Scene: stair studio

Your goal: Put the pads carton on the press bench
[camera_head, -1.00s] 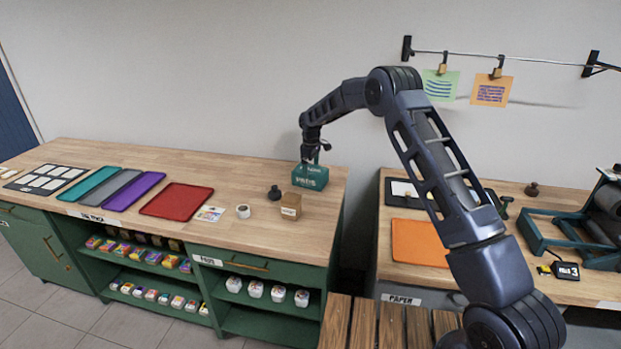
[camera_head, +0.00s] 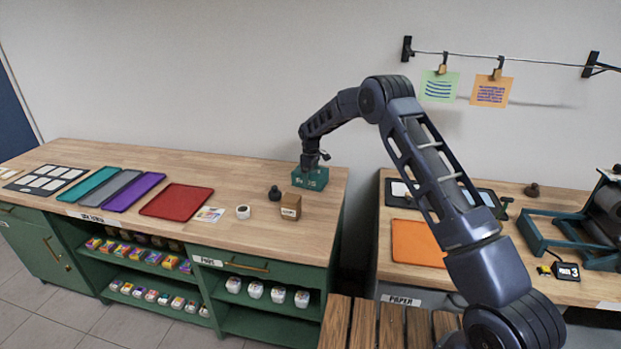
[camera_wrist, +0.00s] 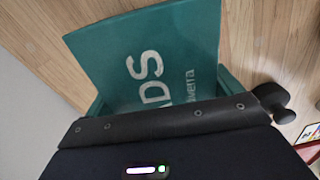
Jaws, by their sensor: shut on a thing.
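The pads carton (camera_head: 312,180) is a teal box with pale lettering at the back right of the left wooden bench. It also fills the top of the wrist view (camera_wrist: 150,55), where "ADS" can be read. My gripper (camera_head: 311,167) points down over the carton and is shut on it. The fingertips are hidden behind the dark gripper body in the wrist view. The carton appears to be at the bench top; I cannot tell whether it touches. The bench on the right (camera_head: 480,283) carries a press with a roller (camera_head: 605,205).
Beside the carton are a small brown box (camera_head: 290,206), a dark knob-like item (camera_head: 274,193) and a white roll (camera_head: 243,211). A red tray (camera_head: 177,201) lies further left. The right bench holds an orange sheet (camera_head: 417,243). A gap separates the benches.

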